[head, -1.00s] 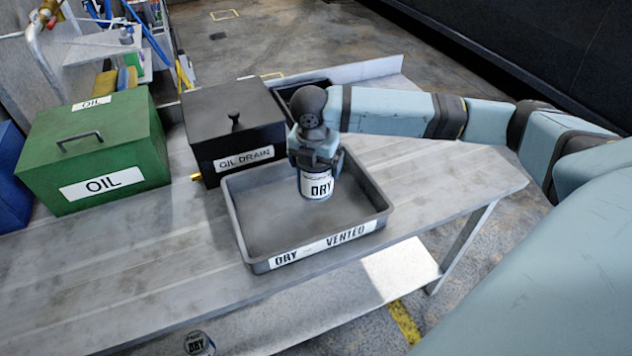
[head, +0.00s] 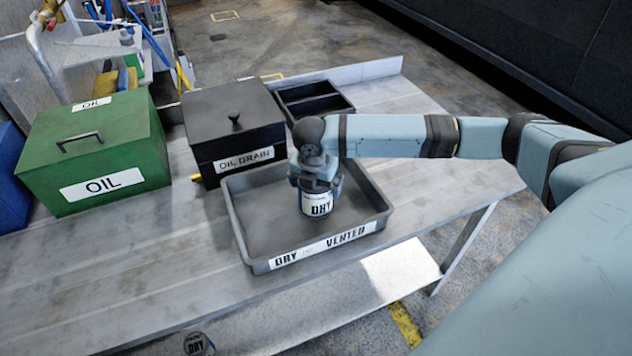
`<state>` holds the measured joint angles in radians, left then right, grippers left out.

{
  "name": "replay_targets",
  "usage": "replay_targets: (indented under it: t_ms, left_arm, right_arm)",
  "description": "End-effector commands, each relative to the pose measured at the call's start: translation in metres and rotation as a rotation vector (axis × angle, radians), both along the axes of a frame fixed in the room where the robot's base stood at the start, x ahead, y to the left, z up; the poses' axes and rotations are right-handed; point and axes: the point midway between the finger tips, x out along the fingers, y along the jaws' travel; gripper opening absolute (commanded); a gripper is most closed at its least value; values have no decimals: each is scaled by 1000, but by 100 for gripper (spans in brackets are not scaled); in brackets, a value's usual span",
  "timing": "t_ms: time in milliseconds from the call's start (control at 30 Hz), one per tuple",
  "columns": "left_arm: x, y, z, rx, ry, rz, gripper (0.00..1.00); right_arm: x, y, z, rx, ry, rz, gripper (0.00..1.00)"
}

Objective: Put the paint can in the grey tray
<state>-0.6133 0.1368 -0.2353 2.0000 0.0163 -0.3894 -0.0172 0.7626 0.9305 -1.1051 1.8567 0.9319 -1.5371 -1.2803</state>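The paint can (head: 317,204), with a white label reading DRY, is upright inside the outline of the grey tray (head: 262,266), right of the tray's middle. My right gripper (head: 316,185) is above the can with its fingers around the can's upper part, so the can's top is hidden. I cannot tell for sure whether the can's base touches the tray floor. The tray's front wall has a label reading DRY and VENTED.
A black OIL DRAIN box (head: 232,122) stands just behind the tray, with a dark divided tray (head: 316,102) beside it. A green OIL box (head: 95,158) is at the left of the metal table (head: 130,265).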

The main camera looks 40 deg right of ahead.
Motion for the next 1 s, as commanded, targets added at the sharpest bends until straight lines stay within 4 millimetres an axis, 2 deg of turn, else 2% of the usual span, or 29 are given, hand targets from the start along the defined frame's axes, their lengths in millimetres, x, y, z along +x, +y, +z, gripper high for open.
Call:
replay_targets:
  t_ms: [167,267,367,700,833,1000]
  left_arm:
    - [0,0,-1,0,0,0,100]
    - [0,0,-2,-1,1,1,100]
    - [0,0,-1,-1,1,1,100]
    - [1,0,2,2,-3,0,100]
    - [0,0,2,1,-3,0,100]
    - [0,1,2,2,-3,-1,100]
  right_arm:
    - [0,0,0,-1,-1,0,100]
    - [0,0,7,0,-1,0,100]
    - [-1,2,22,0,-2,1,100]
    - [-6,12,93,0,-2,1,100]
    - [-8,14,111,1,-2,0,100]
    - [-9,15,121,-1,-1,0,100]
